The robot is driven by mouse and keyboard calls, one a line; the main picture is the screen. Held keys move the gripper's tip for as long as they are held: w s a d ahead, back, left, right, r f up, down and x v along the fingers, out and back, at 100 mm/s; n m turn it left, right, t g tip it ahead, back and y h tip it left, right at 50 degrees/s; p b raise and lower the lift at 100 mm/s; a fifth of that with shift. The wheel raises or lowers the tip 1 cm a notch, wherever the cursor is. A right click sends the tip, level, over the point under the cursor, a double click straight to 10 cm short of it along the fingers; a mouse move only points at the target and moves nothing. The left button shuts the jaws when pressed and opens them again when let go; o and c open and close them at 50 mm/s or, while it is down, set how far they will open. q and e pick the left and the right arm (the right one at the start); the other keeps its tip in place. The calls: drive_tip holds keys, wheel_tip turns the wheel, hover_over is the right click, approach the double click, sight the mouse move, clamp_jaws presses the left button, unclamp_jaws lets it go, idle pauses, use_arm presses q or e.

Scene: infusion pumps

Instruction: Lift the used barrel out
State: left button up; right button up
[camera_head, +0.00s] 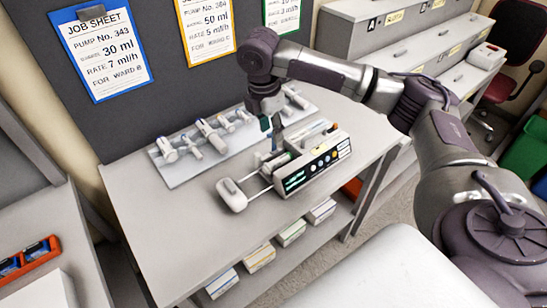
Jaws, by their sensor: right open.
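The infusion pump (323,163) stands on the grey table, with its lit green screen and coloured buttons facing front. A barrel (274,161) lies in the cradle on the pump's left side. The pump's pale plunger driver (232,194) sticks out to the left on rods. My right gripper (274,143) points down just above the barrel and is open. The fingertips are small here, and I cannot tell whether they touch the barrel. My left gripper is not in view.
A pale tray (183,173) behind the pump holds several syringe barrels. The table (160,225) is bare at front left. Job sheets (101,50) hang on the dark board. Boxes (260,257) sit on the shelf below. Grey drawer units (385,30) stand at back right.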

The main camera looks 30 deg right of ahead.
hover_over(277, 160)
drive_tip(key=f, duration=0.7)
drive_tip(key=shift+a+p, duration=0.4)
drive_tip(key=shift+d+f, duration=0.1)
drive_tip(key=shift+f, duration=0.35)
drive_tip(key=f, duration=0.1)
drive_tip(key=f+p, duration=0.1)
drive_tip(key=f, duration=0.1)
drive_tip(key=shift+d+f+p, duration=0.3)
drive_tip(key=shift+f, duration=0.5)
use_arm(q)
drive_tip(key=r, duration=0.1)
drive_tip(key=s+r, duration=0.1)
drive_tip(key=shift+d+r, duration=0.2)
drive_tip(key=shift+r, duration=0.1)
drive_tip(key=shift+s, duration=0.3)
use_arm(e)
drive_tip(key=shift+r, duration=0.1)
drive_tip(key=c, duration=0.6)
